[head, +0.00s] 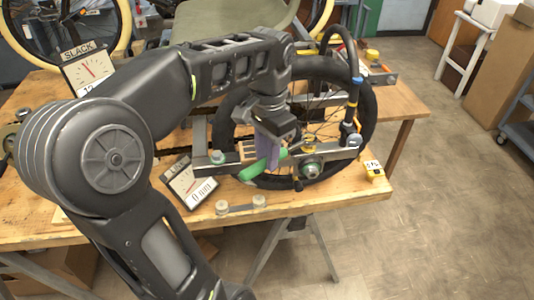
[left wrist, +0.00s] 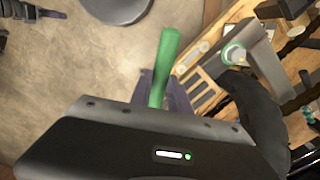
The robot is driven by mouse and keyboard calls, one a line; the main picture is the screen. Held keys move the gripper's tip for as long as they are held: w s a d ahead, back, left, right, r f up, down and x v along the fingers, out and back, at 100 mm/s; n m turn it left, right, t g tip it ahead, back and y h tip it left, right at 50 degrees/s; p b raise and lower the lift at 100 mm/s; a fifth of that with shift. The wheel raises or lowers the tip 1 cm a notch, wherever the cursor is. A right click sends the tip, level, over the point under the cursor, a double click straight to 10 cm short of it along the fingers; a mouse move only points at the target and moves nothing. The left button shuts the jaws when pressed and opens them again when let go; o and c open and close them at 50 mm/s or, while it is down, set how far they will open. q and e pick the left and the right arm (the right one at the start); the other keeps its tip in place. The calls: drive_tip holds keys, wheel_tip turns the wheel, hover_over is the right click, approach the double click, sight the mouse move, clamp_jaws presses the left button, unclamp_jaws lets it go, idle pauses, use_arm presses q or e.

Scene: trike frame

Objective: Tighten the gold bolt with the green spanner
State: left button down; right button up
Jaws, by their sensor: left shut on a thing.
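The green spanner (head: 256,168) is held in my left gripper (head: 270,150), whose purple fingers are shut on it beside the wheel. Its green handle slants down to the left, and its head end is mostly hidden by the gripper. In the left wrist view the green handle (left wrist: 166,62) sticks out between the fingers (left wrist: 160,92). A gold-coloured piece (head: 308,144), possibly the gold bolt, shows just right of the gripper, near the wheel hub. I cannot tell whether the spanner touches it. My right gripper is out of view.
The wheel (head: 366,110) stands in a metal frame (head: 340,153) on the wooden bench (head: 150,222). A dial marked SLACK (head: 90,72) and a torque dial (head: 188,186) stand left of it.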

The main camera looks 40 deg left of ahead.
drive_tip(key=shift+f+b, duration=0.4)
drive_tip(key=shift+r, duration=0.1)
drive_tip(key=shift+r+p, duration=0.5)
drive_tip(key=shift+p, duration=0.15)
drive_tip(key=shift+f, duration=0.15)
idle(2.5)
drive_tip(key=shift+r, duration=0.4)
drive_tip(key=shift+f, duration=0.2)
idle(2.5)
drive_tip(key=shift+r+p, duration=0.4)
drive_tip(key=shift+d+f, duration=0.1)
idle(0.6)
